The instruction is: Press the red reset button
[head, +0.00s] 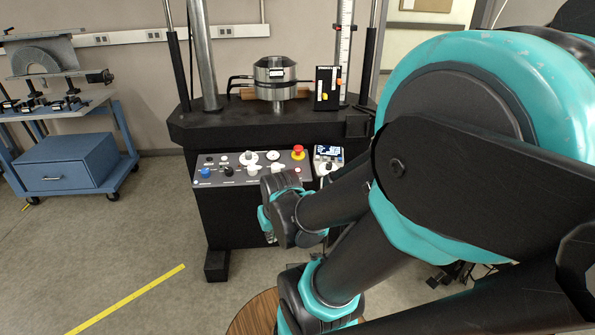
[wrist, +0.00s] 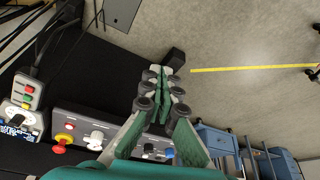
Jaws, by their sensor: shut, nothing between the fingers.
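A red mushroom-shaped button (head: 298,152) on a yellow base sits at the upper right of the sloped control panel (head: 232,178) in the head view. It also shows at the lower left of the wrist view (wrist: 63,138). I cannot read a reset label on it. In the wrist view my gripper (wrist: 162,74) is shut and empty, its fingers crossing in front of the dark machine body and apart from the red button.
The black test frame (head: 245,125) stands above. A blue cart (head: 75,165) is left, with open floor between.

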